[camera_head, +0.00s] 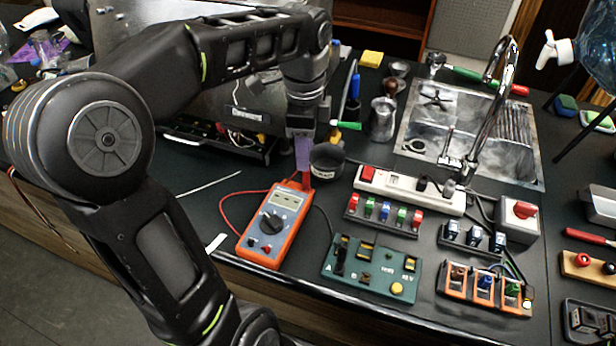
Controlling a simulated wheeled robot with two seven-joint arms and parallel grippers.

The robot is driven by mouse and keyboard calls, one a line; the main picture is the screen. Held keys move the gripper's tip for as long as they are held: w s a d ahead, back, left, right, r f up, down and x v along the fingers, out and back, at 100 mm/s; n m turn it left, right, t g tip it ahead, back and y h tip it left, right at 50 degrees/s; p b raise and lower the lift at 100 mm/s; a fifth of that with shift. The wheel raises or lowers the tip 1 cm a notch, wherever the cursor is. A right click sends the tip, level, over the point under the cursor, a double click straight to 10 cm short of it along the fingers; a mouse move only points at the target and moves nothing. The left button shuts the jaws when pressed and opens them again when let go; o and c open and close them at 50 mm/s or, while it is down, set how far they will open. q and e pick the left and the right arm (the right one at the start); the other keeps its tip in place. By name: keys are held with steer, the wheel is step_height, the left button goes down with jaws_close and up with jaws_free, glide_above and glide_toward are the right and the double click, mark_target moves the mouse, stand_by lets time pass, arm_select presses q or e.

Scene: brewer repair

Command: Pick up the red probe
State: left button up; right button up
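The orange multimeter (275,225) lies on the dark bench with its screen and dial facing up. A red piece, apparently the red probe (306,180), stands at the meter's top end. A red lead curves out left of the meter and back toward that end. My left gripper (303,158) points down directly above the red piece, its purplish fingers seen edge-on. The gap between the fingers is hidden, so I cannot tell whether they are open or touch the probe. My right gripper is not in view.
A black round bowl (327,160) stands close right of my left gripper. A white power strip (410,190), a green switch board (371,270) and a row of coloured connectors (385,213) lie to the right. A metal sink tray (470,130) is behind. A thin rod lies left of the meter.

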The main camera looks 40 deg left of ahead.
mark_target(306, 188)
arm_select(q)
steer(key=shift+f, duration=1.1)
steer(key=shift+w+f+p, duration=0.2)
steer(key=shift+f+p, duration=0.55)
steer(key=shift+f, duration=1.9)
jaws_close()
